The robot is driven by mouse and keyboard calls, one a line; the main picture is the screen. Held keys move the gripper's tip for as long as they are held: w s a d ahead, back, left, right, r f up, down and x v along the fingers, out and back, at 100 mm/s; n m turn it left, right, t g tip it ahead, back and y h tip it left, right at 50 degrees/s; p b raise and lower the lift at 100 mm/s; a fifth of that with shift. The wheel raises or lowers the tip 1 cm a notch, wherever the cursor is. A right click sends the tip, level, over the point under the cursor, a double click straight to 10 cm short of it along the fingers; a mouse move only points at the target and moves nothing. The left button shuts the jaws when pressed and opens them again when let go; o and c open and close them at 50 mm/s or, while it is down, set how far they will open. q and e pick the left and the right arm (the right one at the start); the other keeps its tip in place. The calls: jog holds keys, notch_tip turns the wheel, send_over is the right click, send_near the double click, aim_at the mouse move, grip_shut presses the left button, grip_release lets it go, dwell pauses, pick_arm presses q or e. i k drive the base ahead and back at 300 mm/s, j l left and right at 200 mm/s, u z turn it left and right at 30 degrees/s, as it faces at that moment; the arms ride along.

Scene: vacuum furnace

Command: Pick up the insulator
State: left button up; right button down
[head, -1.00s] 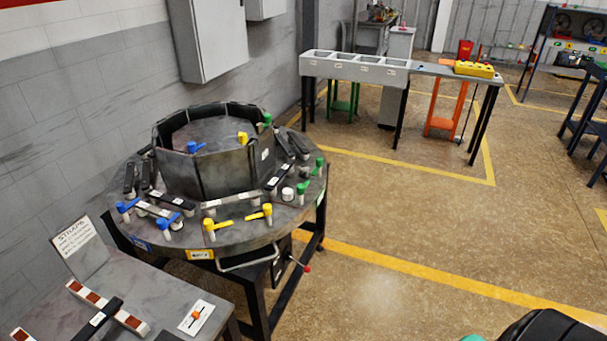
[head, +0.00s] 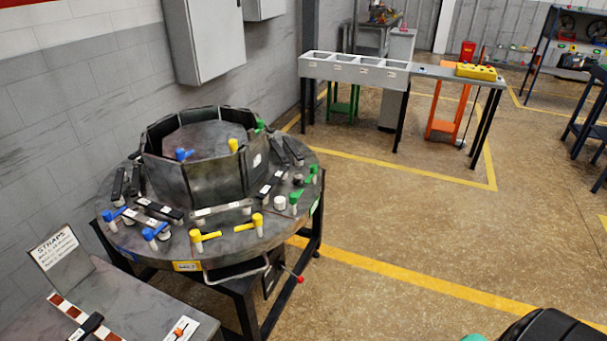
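A small white cylinder (head: 279,203), which may be the insulator, stands on the right front of the round metal table (head: 222,254). It is close to the green-handled clamps (head: 297,195). White stubs also show under the coloured clamps, so I cannot tell for sure which piece is the insulator. Neither of my grippers shows in the head view. A dark rounded shape with a teal bit at the bottom right edge may be part of me.
A ring of dark panels (head: 207,173) stands on the round table, with blue and yellow (head: 203,237) clamps around it. A strap table (head: 130,287) is at the lower left. A bench with bins (head: 352,70) stands behind.

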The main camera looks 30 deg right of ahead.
aim_at(298, 178)
jog(key=i+l, duration=0.1)
jog(key=l, duration=0.25)
jog(key=i+l, duration=0.15)
jog(key=l, duration=0.2)
jog(key=i+l, duration=0.1)
jog(key=l, duration=0.3)
jog(key=i+l, duration=0.15)
jog(key=l, duration=0.2)
jog(key=i+l, duration=0.1)
jog(key=l, duration=0.25)
jog(key=i+l, duration=0.15)
jog(key=l, duration=0.2)
jog(key=u, duration=0.05)
